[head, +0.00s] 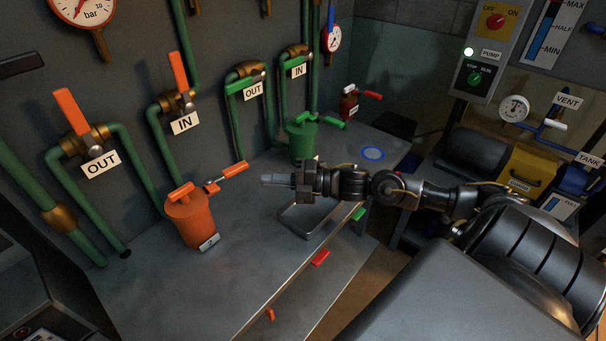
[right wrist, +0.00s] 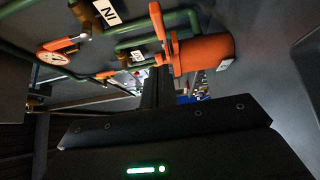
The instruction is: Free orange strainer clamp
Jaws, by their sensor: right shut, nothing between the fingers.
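The orange strainer (head: 190,222) stands upright on the grey bench, with an orange bar on its lid. Its orange clamp lever (head: 232,171) sticks out from the lid edge to the right and slightly up. The strainer body also shows in the right wrist view (right wrist: 208,54), with an orange bar or lever (right wrist: 157,20) beside it; I cannot tell which part this is. My right gripper (head: 266,180) is shut and empty, to the right of the lever's end and apparently apart from it. My left gripper is not in view.
A green strainer (head: 301,138) with a green lever stands further back. Green pipes with orange-handled OUT and IN valves (head: 178,72) line the wall at left. A small red can-like object (head: 349,106) stands behind. The front of the bench (head: 225,285) is clear.

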